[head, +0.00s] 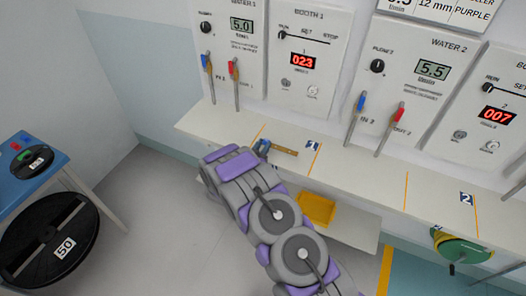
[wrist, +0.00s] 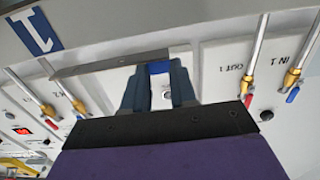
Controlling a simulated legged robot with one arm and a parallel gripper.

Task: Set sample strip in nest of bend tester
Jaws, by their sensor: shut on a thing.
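My gripper (head: 263,147) is at the shelf by the booth 1 panel, left of the blue "1" label. It is shut on a thin brown strip (head: 285,150), which sticks out to the right toward the label. In the wrist view, my gripper (wrist: 159,78) has its blue fingers close together. The strip (wrist: 108,65) lies crosswise at their tips, its longer part to the left, close to the shelf. Whether the strip touches the shelf is unclear. I cannot make out a bend tester or its nest in either view.
The white shelf (head: 370,184) runs below the wall panels, with orange lines and a "2" label (head: 466,198). Pipes with red and blue handles stand down near it. A yellow tray (head: 317,208) is below the shelf. A blue table (head: 22,178) and black "50" disc (head: 40,262) are left.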

